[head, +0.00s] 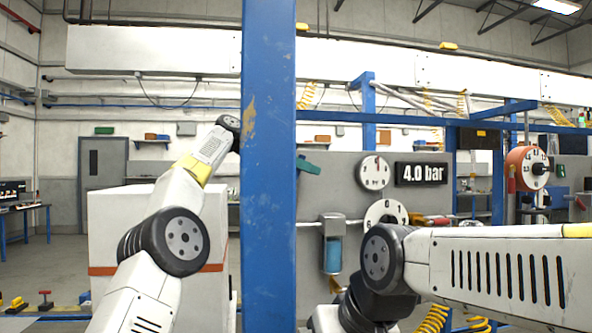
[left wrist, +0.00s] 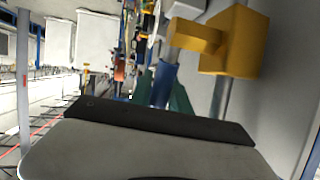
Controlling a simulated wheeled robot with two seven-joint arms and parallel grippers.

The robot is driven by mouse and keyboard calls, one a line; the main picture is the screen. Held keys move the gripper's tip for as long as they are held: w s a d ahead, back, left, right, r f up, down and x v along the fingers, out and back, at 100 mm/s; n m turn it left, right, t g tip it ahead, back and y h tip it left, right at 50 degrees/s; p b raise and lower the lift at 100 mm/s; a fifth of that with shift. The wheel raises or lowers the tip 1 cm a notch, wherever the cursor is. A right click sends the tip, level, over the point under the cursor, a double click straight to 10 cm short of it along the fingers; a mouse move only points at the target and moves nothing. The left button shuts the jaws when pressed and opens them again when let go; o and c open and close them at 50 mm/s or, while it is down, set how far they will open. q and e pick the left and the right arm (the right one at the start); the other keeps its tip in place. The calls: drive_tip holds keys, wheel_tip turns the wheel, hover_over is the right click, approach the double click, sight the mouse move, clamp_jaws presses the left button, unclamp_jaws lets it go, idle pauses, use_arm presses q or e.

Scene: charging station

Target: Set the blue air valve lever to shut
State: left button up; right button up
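In the head view my left arm reaches up behind the blue post. Green fingertips of my left gripper (head: 308,165) show just right of the post, in front of the grey panel. In the left wrist view the green fingers of the left gripper (left wrist: 164,98) are partly hidden by the dark gripper body. A blue piece (left wrist: 163,82) shows between them. I cannot tell whether it is the valve lever or whether the fingers touch it. The lever is not clearly visible in the head view; the post may hide it. My right gripper is not in view.
The blue post (head: 268,200) blocks the middle of the head view. The grey panel (head: 345,180) carries a dial gauge (head: 374,172), a 4.0 bar display (head: 421,174) and a blue-bowled filter (head: 333,252). A yellow block (left wrist: 235,42) is close by in the left wrist view.

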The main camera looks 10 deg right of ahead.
use_arm(q)
drive_tip(key=shift+a, duration=0.1)
drive_tip(key=v, duration=0.7)
drive_tip(key=shift+a, duration=0.3)
drive_tip(key=shift+s, duration=0.1)
